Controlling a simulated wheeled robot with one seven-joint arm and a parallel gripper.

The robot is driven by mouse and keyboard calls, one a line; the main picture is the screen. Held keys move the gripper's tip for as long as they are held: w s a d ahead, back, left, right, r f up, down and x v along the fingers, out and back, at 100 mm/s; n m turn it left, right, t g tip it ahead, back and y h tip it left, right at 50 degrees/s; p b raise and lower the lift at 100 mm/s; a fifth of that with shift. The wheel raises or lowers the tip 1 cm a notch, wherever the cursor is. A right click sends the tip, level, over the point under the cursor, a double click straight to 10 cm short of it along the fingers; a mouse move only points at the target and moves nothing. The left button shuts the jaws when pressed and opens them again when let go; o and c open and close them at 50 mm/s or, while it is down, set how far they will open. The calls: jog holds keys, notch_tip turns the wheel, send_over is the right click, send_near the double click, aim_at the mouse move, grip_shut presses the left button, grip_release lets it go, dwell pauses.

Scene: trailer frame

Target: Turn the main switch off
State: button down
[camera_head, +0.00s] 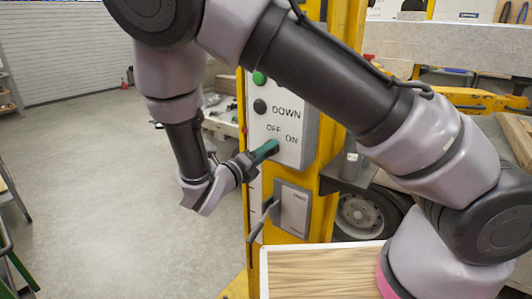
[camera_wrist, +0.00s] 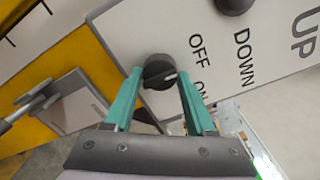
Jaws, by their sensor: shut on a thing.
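The main switch is a round black knob (camera_wrist: 157,71) on a white control panel (camera_head: 290,154), below the OFF and ON labels in the head view. In the wrist view a pale mark on the knob points towards the side with the labels, roughly between OFF and ON. My gripper (camera_head: 272,147) reaches the panel from the left. Its teal fingers stand on either side of the knob in the wrist view (camera_wrist: 160,80) and are shut on it. In the head view the fingers hide the knob.
A green button (camera_head: 259,78) and a black DOWN button (camera_head: 260,106) sit above the switch. Below is a grey box with a lever (camera_head: 293,208) on the yellow post (camera_head: 317,217). A wooden-topped surface (camera_head: 320,270) lies low in front. Open floor is at left.

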dwell(0.5)
jog(key=shift+c, duration=1.2)
grip_release()
jog(key=shift+a, duration=0.1)
jog(key=v, duration=1)
jog(key=shift+s+a, duration=0.2)
jog(key=shift+s, duration=0.1)
jog(key=shift+s+d, duration=0.1)
